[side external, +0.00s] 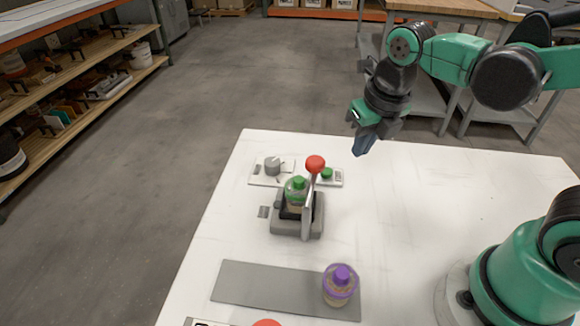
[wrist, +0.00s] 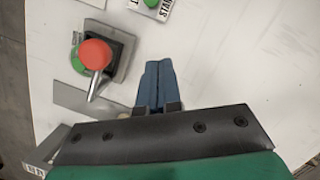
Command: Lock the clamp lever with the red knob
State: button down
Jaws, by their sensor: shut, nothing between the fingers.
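The clamp lever (side external: 308,190) has a red knob (side external: 315,164) and stands up from a grey clamp base (side external: 290,228) on the white table. A bottle with a green cap (side external: 296,184) sits in the clamp behind the lever. In the wrist view the red knob (wrist: 95,54) is left of my fingers, on its metal lever (wrist: 94,86). My gripper (side external: 362,150) is shut and empty, above the table, to the right of the knob and apart from it. Its blue fingers (wrist: 158,72) are together in the wrist view.
Behind the clamp is a panel with a grey dial (side external: 272,166) and a green button (side external: 327,173). A purple-capped jar (side external: 341,284) stands on a grey strip (side external: 260,287) in front. Another red round thing (side external: 267,323) is cut off at the bottom edge. The table right of the clamp is clear.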

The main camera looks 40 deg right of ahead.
notch_tip(320, 180, up, 8)
jog(key=s+d, duration=0.1)
jog(key=shift+s+d, duration=0.15)
jog(key=shift+d, duration=0.1)
